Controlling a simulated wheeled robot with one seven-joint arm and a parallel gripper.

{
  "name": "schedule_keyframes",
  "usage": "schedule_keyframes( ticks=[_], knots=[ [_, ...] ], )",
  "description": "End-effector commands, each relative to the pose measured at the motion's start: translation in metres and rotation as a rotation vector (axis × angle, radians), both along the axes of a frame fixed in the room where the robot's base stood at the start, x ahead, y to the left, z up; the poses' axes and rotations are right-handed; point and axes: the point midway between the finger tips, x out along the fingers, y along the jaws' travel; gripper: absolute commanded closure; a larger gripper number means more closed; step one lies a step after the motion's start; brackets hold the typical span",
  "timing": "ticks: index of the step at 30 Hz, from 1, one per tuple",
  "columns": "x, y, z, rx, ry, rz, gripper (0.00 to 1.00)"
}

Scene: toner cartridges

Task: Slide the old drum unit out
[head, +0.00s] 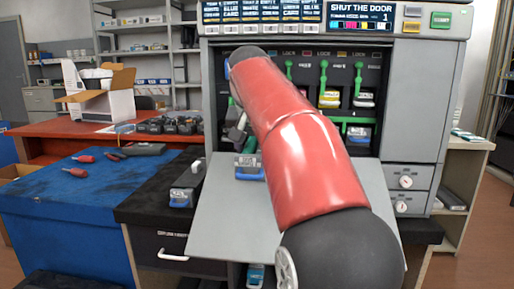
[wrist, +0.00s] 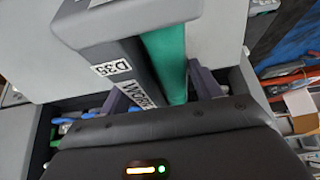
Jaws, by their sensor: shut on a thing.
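The old drum unit (wrist: 90,30) is a long grey body with a green roller along one side. Its labels read "D-35" and what looks like "WORN". In the wrist view the two fingers of my gripper (wrist: 160,93) are shut on it, one on each side.
Green levers (head: 323,75) and cartridges stand in the open bay to the right. A grey unit with a blue handle (head: 186,188) lies on the dark cabinet (head: 150,206) at left. Screwdrivers (head: 75,172) lie on the blue table (head: 45,190). Free room shows over the door.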

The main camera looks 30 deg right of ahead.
Motion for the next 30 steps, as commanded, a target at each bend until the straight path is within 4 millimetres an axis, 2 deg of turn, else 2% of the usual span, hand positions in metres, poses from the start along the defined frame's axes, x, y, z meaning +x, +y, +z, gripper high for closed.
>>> schedule_keyframes(
  ticks=[30],
  knots=[
    [-0.048,0.032,0.002,-0.003,-0.005,0.000,0.94]
  ],
)
